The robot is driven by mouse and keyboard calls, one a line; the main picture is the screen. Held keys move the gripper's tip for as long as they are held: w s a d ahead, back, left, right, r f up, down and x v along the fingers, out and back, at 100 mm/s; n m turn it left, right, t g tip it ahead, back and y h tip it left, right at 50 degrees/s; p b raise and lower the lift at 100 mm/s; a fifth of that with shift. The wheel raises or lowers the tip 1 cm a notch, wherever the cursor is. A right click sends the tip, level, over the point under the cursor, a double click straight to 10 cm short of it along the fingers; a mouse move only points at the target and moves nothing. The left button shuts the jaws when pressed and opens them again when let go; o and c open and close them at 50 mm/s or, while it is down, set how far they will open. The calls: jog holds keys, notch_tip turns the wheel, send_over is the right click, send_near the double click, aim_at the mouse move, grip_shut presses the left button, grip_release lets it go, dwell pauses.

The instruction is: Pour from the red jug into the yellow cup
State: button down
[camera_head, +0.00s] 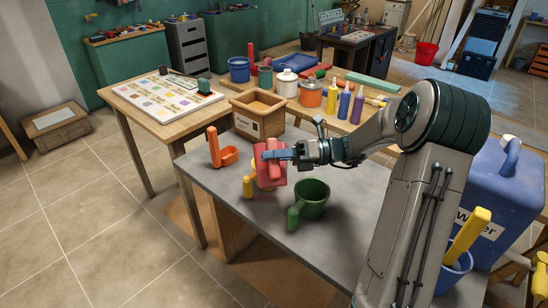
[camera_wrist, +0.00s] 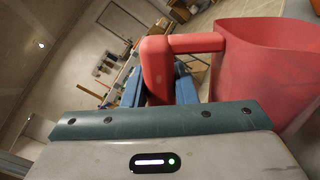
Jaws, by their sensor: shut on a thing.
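The red jug (camera_head: 272,175) is held over the grey table, in the middle of the head view. In the wrist view the jug (camera_wrist: 268,75) fills the upper right, with its handle toward the blue fingers. My gripper (camera_head: 276,154) is shut on the jug's handle; in the wrist view the gripper (camera_wrist: 178,88) shows at that handle. The yellow cup (camera_head: 248,187) is just left of and partly behind the jug; mostly its handle shows, and its opening is hidden. I cannot tell whether jug and cup touch, or what is inside the jug.
A green cup (camera_head: 313,196) stands close on the right, and an orange scoop-like cup (camera_head: 224,153) stands to the left. A wooden box (camera_head: 257,112) is behind the jug. Bottles and pots stand farther back. The table's front is clear.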

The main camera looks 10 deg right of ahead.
jog(key=shift+w+m, duration=0.45)
jog(key=shift+m, duration=0.15)
jog(key=shift+s+f+p, duration=0.1)
jog(key=shift+f+p, duration=0.1)
jog(key=shift+p, duration=0.35)
jog(key=shift+w+d+r+m+p, duration=0.1)
jog(key=shift+w+r+m+p, duration=0.8)
jog(key=shift+p, duration=2.6)
dwell(3.3)
